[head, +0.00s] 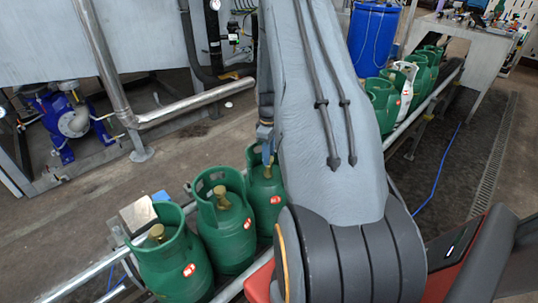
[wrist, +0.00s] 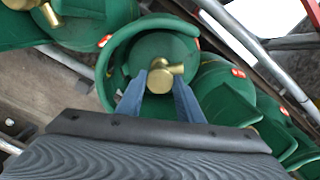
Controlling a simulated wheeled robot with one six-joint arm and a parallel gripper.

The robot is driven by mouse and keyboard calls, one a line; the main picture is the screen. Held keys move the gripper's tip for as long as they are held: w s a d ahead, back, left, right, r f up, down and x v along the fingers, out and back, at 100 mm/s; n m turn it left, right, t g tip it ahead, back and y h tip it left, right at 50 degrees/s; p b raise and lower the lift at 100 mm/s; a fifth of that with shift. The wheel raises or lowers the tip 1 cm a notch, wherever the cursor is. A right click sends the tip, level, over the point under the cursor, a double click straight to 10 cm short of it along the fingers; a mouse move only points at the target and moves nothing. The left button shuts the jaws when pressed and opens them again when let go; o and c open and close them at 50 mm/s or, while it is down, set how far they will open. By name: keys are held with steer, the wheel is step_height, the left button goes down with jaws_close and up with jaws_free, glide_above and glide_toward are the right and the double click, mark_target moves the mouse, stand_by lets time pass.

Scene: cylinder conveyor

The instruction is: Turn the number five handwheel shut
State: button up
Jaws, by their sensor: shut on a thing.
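My gripper (wrist: 159,88) is shut on the brass handwheel (wrist: 159,79) of a green gas cylinder (wrist: 185,47). Its two blue fingers lie on either side of the brass. The cylinder's round collar surrounds the handwheel. In the head view my gripper (head: 266,138) comes down at the collar of the rightmost cylinder (head: 265,205) of the near group, left of my arm. That cylinder stands upright, with a red and white label. My arm hides part of it. I cannot read any number on the cylinders.
Two more green cylinders (head: 228,235) (head: 175,265) with brass valves stand to its left on the conveyor, close together. A metal rail (head: 75,283) runs along it. Further green cylinders (head: 382,103) and a white one (head: 405,85) stand beyond my arm. A blue drum (head: 373,40) is behind.

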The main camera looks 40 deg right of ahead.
steer(key=m+b, duration=0.1)
steer(key=m, duration=0.3)
steer(key=shift+m+b, duration=0.3)
steer(key=shift+b, duration=0.05)
steer(key=m+b, duration=0.1)
steer(key=m, duration=0.3)
steer(key=m+b, duration=0.1)
steer(key=m, duration=0.3)
steer(key=shift+a+m+b, duration=0.1)
steer(key=shift+m+b, duration=0.2)
steer(key=shift+m, duration=0.1)
steer(key=shift+m+b, duration=0.45)
steer(key=shift+m, duration=1.55)
steer(key=o, duration=1.1)
steer(key=shift+c, duration=0.2)
steer(key=shift+r+b, duration=0.9)
steer(key=shift+r, duration=3.05)
